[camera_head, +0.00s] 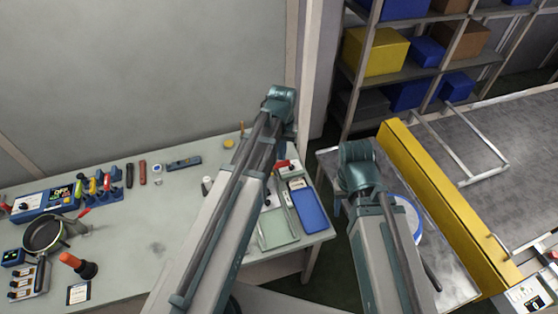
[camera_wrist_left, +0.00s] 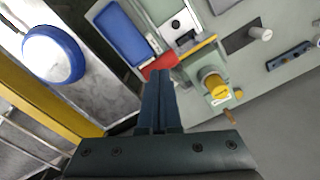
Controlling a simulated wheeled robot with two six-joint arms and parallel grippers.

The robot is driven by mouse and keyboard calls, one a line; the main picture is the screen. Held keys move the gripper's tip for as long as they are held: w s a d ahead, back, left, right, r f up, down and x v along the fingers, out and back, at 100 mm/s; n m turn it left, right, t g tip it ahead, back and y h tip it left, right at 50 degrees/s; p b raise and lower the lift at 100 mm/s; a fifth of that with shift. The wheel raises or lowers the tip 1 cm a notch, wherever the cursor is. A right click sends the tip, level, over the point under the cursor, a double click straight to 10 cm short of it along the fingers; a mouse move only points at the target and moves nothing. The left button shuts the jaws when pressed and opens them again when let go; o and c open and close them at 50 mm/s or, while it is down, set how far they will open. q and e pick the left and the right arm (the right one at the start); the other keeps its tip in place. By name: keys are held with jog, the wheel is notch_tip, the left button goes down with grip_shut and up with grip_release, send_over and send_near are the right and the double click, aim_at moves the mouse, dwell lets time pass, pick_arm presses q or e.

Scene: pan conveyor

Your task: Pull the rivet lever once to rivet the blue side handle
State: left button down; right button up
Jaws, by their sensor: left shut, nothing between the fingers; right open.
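My left gripper (camera_wrist_left: 160,74) is shut and empty in the left wrist view, its fingers pointing away over the table's edge. A red bar-like part (camera_wrist_left: 160,65) lies at or just beyond the fingertips; I cannot tell whether they touch. In the head view a red part (camera_head: 285,164) shows beside my left arm, which hides that gripper. A red-tipped lever (camera_head: 83,213) stands by a dark pan (camera_head: 45,234) at the table's left. I cannot tell which red part is the rivet lever. No blue side handle is clearly identifiable. My right gripper is not visible.
A blue tray (camera_head: 308,207) lies on the worktable near its right end. A yellow-topped device (camera_wrist_left: 213,85) stands near the fingers. A blue-and-white round object (camera_wrist_left: 53,53) sits beside the yellow conveyor rail (camera_head: 445,205).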

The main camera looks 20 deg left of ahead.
aim_at(283, 166)
pick_arm(q)
jog(key=shift+f, duration=0.15)
jog(key=shift+s+d+f+b, duration=0.1)
jog(key=shift+s+f+b, duration=0.05)
jog(key=shift+f+b, duration=0.6)
jog(key=shift+s+d+f+b, duration=0.1)
jog(key=shift+s+f+b, duration=0.05)
jog(key=shift+f+b, duration=0.55)
jog(key=shift+s+d+f+b, duration=0.1)
jog(key=shift+s+f+b, duration=0.05)
jog(key=shift+f+b, duration=1.4)
jog(key=shift+r, duration=0.15)
jog(key=shift+s+d+f+b, duration=0.2)
jog(key=shift+s+f+b, duration=0.1)
jog(key=shift+f+b, duration=0.55)
jog(key=shift+s+d+f+b, duration=0.25)
jog(key=shift+s+f+b, duration=0.1)
jog(key=shift+f+b, duration=0.45)
jog(key=shift+s+d+f+b, duration=0.2)
jog(key=shift+s+f+b, duration=0.1)
jog(key=shift+f+b, duration=0.55)
